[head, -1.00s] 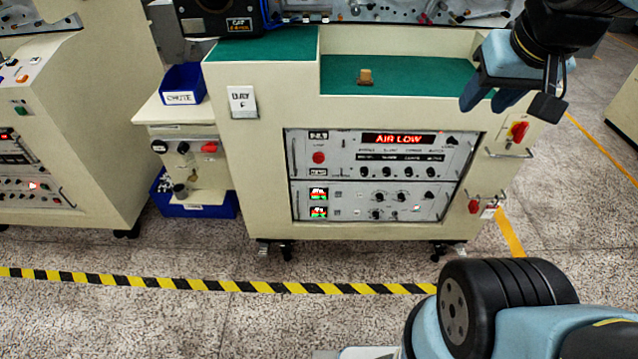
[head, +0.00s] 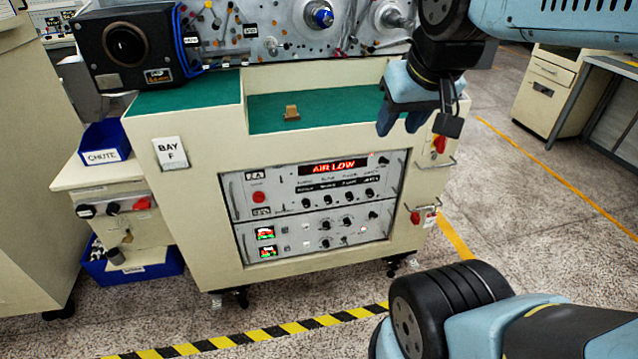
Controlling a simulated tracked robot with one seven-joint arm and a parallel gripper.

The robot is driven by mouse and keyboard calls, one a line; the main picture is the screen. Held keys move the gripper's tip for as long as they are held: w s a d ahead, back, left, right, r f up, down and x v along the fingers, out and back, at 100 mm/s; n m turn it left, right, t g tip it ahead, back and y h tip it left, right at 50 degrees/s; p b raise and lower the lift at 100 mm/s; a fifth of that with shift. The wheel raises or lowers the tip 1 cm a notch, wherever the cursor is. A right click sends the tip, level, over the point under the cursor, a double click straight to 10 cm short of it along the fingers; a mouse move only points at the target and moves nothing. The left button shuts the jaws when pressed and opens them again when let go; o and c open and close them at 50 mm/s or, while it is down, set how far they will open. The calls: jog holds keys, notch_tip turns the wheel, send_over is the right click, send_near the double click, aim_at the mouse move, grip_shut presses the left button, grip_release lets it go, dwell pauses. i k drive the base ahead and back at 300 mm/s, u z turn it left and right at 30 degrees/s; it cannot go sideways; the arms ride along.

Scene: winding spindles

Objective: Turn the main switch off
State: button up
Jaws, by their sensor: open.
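A red rotary switch on a yellow plate (head: 439,145) sits at the upper right of the cream cabinet's front (head: 190,215); it looks like the main switch, but its label is too small to read. A second red control (head: 416,217) with a pale tag is lower on the same side. My gripper (head: 401,124) is open and empty, fingers pointing down. In the picture it is above and left of the yellow-plated switch, over the right end of the green top, with no visible contact. Its exact distance is unclear.
A metal handle is beside the switch. A control panel (head: 310,205) reads AIR LOW. A black boxed unit (head: 128,48) and blue bins (head: 104,143) are at left. Open floor (head: 530,240) lies to the right.

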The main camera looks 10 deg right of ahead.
aim_at(440, 142)
jog(key=z, duration=0.5)
jog(key=k, duration=1.3)
jog(key=z, duration=0.8)
jog(key=i, duration=1.45)
jog(key=u, duration=0.15)
